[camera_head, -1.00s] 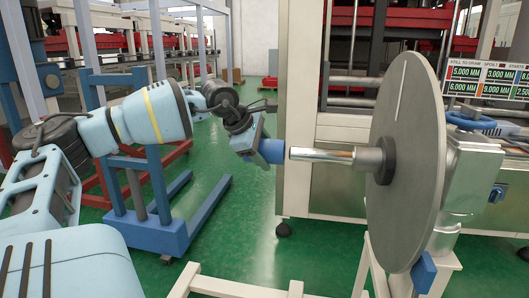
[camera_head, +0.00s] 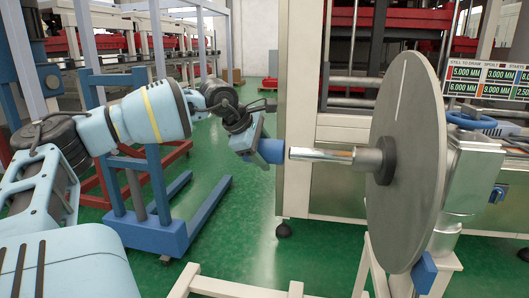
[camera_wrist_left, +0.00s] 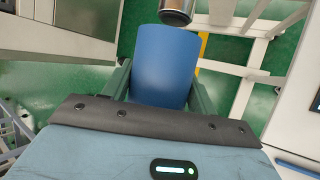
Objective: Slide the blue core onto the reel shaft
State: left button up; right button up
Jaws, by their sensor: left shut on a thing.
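The blue core (camera_head: 270,151) is a short blue cylinder held at the end of my left arm, just left of the reel shaft. My left gripper (camera_wrist_left: 160,88) is shut on it, with a finger on each side in the left wrist view, where the blue core (camera_wrist_left: 166,62) fills the grip. A small gap shows between the core and the shaft tip. The shaft tip (camera_wrist_left: 177,12) also shows beyond the core's far rim, slightly right of its middle. My right gripper is not in view.
A large grey disc (camera_head: 405,160) stands behind the shaft's hub. A blue stand (camera_head: 150,235) is at the left, beyond my arm. A pale frame (camera_head: 235,287) lies low in front. Green floor between them is clear.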

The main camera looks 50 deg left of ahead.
aim_at(298, 149)
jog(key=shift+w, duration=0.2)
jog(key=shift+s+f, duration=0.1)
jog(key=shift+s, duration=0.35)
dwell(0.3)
pick_arm(q)
jog(key=shift+w+d+f+b, duration=0.1)
jog(key=shift+w+f+b, duration=0.05)
jog(key=shift+b, duration=0.15)
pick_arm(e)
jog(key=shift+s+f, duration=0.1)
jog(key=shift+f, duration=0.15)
pick_arm(q)
jog(key=shift+w+d, duration=0.15)
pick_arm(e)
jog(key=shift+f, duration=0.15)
pick_arm(q)
jog(key=shift+w+d+b, duration=0.1)
jog(key=shift+b, duration=0.2)
jog(key=shift+w+d, duration=0.2)
jog(key=shift+d, duration=0.1)
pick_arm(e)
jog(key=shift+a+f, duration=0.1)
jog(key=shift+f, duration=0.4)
pick_arm(q)
jog(key=shift+w+d+b, duration=0.35)
jog(key=shift+d+b, duration=0.1)
jog(key=shift+b, duration=0.25)
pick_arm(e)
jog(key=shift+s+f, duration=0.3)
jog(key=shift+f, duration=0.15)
